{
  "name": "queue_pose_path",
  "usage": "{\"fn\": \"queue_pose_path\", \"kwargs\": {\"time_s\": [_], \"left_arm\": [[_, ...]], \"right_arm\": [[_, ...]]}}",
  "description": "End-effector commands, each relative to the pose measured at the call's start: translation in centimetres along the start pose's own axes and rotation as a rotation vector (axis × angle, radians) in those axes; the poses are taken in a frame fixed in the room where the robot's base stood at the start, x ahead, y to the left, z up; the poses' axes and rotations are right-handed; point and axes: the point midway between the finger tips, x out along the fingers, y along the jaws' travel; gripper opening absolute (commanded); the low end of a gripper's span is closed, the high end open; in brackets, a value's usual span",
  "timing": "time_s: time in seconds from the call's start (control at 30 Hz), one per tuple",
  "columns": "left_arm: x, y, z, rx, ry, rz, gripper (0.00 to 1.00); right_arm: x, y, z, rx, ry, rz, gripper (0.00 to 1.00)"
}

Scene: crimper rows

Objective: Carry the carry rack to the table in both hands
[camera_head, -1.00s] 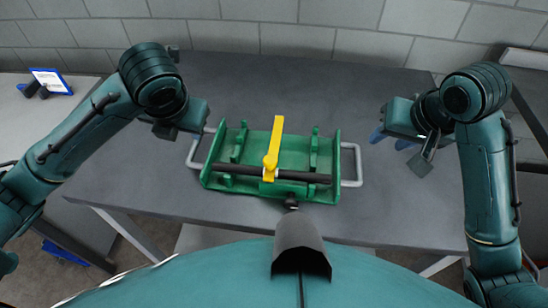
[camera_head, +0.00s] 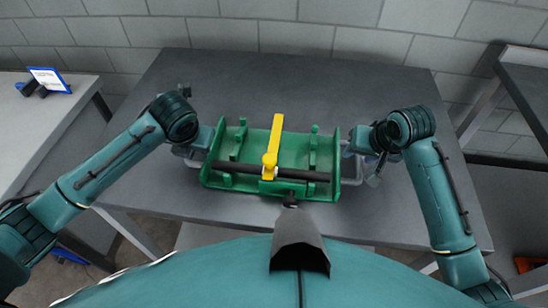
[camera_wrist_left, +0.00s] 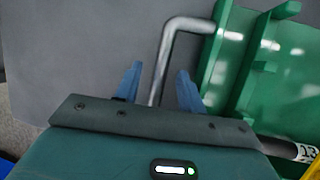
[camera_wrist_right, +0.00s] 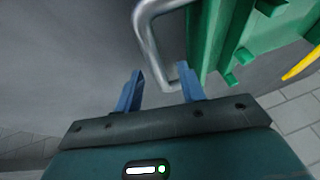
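The green carry rack (camera_head: 240,185) rests on the grey table (camera_head: 300,75), with a yellow lever (camera_head: 274,140) and a dark bar across it. It has a pale bent handle at each end. My left gripper (camera_head: 197,146) is at the left handle. In the left wrist view its blue fingers (camera_wrist_left: 160,80) are apart, with the left handle (camera_wrist_left: 164,65) running between them. My right gripper (camera_head: 357,148) is at the right handle. In the right wrist view its blue fingers (camera_wrist_right: 162,78) are apart, one on each side of the right handle (camera_wrist_right: 150,40).
A side table (camera_head: 40,125) at the left holds a blue-framed sign (camera_head: 48,80) and small dark items. Another dark table (camera_head: 525,75) stands at the right. A grey block wall (camera_head: 330,40) closes off the back. The grey table is clear behind the rack.

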Motion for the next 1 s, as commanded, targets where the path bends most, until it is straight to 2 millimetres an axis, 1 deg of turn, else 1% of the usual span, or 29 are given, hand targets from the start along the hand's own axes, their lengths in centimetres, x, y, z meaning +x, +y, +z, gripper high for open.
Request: {"fn": "queue_pose_path", "kwargs": {"time_s": [0.27, 0.37, 0.77, 1.0], "left_arm": [[0.11, 0.00, 0.01, 0.000, 0.000, 0.000, 0.40], [0.10, 0.00, 0.01, 0.000, -0.001, 0.000, 0.33], [0.07, 0.00, 0.02, 0.000, -0.001, 0.000, 0.00], [0.07, 0.00, 0.03, 0.000, -0.001, 0.000, 0.00]], "right_arm": [[0.13, -0.01, 0.03, 0.000, -0.001, 0.000, 0.40], [0.12, 0.00, 0.02, 0.000, 0.000, 0.000, 0.33], [0.09, 0.00, 0.01, 0.000, 0.000, 0.000, 0.00], [0.08, 0.00, 0.00, 0.000, 0.000, 0.000, 0.00]]}}
